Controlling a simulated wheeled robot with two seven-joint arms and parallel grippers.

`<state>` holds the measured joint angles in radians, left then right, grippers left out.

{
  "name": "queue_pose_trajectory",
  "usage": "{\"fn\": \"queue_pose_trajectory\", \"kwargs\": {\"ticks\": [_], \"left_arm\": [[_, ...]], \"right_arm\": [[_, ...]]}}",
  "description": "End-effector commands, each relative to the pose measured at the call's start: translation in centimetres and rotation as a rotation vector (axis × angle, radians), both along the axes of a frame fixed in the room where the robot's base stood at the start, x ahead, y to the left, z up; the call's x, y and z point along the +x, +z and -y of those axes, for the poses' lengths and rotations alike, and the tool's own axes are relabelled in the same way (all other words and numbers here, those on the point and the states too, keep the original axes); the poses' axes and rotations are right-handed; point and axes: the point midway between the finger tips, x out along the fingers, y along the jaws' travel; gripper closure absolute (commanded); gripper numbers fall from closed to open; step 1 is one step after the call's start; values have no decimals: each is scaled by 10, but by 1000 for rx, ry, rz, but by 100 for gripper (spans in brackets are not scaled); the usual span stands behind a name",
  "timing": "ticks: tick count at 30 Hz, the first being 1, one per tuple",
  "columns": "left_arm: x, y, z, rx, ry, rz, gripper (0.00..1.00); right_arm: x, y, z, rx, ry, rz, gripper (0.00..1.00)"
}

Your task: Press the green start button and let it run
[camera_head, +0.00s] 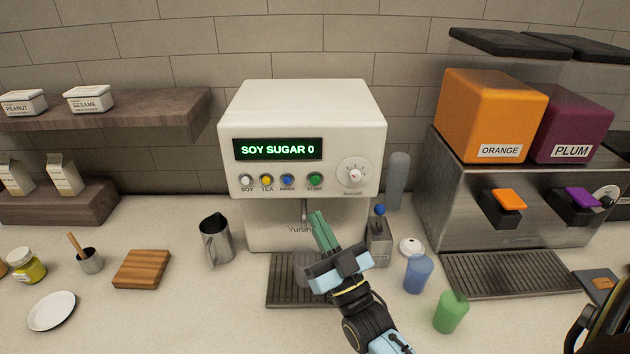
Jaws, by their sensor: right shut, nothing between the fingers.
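The white drink machine (302,106) stands at the back middle of the counter. Its display (278,149) reads "SOY SUGAR 0" in green letters. The green start button (315,180) is the rightmost of the row of buttons under the display, left of the round dial (355,173). My right gripper (318,222) is shut and empty. Its green fingertips point up at the machine's front, a little below the start button in the picture. I cannot tell how far they are from the panel. My left gripper is not in view.
A metal pitcher (215,240) stands left of the machine. The juice dispenser (450,200) fills the right.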

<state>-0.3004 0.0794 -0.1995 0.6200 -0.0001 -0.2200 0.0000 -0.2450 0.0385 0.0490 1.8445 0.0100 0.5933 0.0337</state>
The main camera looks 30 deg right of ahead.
Motion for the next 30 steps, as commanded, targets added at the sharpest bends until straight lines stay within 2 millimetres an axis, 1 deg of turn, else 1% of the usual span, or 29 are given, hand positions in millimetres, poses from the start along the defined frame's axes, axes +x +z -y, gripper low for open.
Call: {"fn": "queue_pose_trajectory", "kwargs": {"ticks": [5, 15, 19, 24, 30], "left_arm": [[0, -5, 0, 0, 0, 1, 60], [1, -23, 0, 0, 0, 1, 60], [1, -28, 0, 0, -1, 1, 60], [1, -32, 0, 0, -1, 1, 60], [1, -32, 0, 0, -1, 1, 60]], "right_arm": [[9, -1, 6, -1, 0, 1, 100], [50, -2, 30, -3, -1, 1, 100], [62, -2, 38, -2, 0, 1, 100], [72, -1, 44, 0, 0, 0, 100], [75, 0, 46, 0, 0, -2, 100]]}}
